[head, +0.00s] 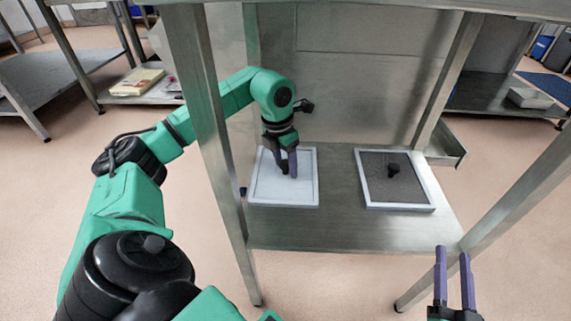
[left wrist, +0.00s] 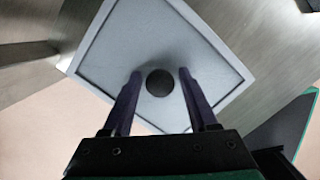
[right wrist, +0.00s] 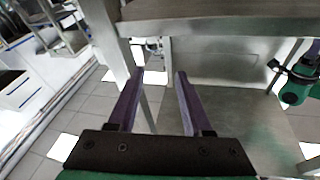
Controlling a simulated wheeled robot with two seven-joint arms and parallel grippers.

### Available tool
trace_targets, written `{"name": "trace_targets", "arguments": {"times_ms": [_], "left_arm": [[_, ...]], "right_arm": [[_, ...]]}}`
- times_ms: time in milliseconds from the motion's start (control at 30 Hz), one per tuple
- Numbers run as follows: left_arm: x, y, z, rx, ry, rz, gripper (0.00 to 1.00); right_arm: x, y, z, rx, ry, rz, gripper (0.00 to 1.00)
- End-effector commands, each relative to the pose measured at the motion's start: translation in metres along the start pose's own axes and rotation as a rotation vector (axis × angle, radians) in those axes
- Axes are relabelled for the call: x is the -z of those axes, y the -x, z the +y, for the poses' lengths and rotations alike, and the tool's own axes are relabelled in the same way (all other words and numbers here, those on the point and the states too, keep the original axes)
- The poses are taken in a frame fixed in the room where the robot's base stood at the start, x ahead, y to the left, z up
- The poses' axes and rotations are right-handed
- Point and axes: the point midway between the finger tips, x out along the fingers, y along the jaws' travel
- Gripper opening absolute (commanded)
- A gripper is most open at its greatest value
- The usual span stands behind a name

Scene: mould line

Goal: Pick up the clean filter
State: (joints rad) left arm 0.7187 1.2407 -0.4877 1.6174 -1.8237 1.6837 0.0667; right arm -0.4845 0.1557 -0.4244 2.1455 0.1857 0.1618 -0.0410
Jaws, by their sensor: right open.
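The clean filter (head: 305,185) is a pale panel in a light frame, lying flat at the left of the metal shelf. In the left wrist view the pale filter (left wrist: 105,52) shows a round dark knob (left wrist: 159,83) at its middle. My left gripper (head: 288,172) is over this filter, and its fingers (left wrist: 158,78) stand open on both sides of the knob, with gaps visible. A dark grey filter (head: 378,181) with a black knob (head: 393,170) lies at the right of the shelf. My right gripper (head: 454,252) is open and empty in front of the shelf's right side.
The metal shelf (head: 340,235) has bare room between the two filters. Its legs (head: 215,150) stand at the front left and front right, and a top (head: 380,4) covers it. A side table with a book (head: 138,82) stands at the left.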

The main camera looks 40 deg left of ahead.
Motion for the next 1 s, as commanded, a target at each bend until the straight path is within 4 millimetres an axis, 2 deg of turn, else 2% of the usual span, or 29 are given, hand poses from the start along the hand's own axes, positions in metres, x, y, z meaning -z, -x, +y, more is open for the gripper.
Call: {"name": "trace_targets", "arguments": {"times_ms": [33,100,133,533,667,733,800,1000], "left_arm": [[0.0,0.0,0.0,0.0,0.0,0.0,0.36],[0.0,0.0,0.0,0.0,0.0,0.0,0.09],[0.0,0.0,0.0,0.0,0.0,0.0,0.0],[-0.001,0.002,0.0,0.0,0.0,-0.002,0.0],[-0.001,0.005,0.0,0.0,0.0,-0.002,0.0],[-0.002,0.007,0.0,0.0,0.0,-0.002,0.0],[-0.002,0.01,0.0,0.0,0.0,-0.002,0.0],[-0.003,0.019,0.0,0.0,0.0,-0.002,0.0]], "right_arm": [[0.0,0.0,0.0,0.0,0.0,-0.001,0.5],[0.0,0.0,0.0,0.0,0.0,-0.001,0.5],[-0.001,0.0,0.0,0.0,0.0,-0.001,0.5],[-0.001,0.0,0.0,0.0,-0.003,-0.007,0.5],[-0.009,0.003,0.0,-0.004,-0.013,-0.036,0.5],[-0.019,0.009,0.0,-0.009,-0.024,-0.067,0.5],[-0.053,0.03,-0.001,-0.022,-0.046,-0.169,0.5],[-0.101,0.068,-0.006,-0.042,-0.094,-0.332,0.5]]}}
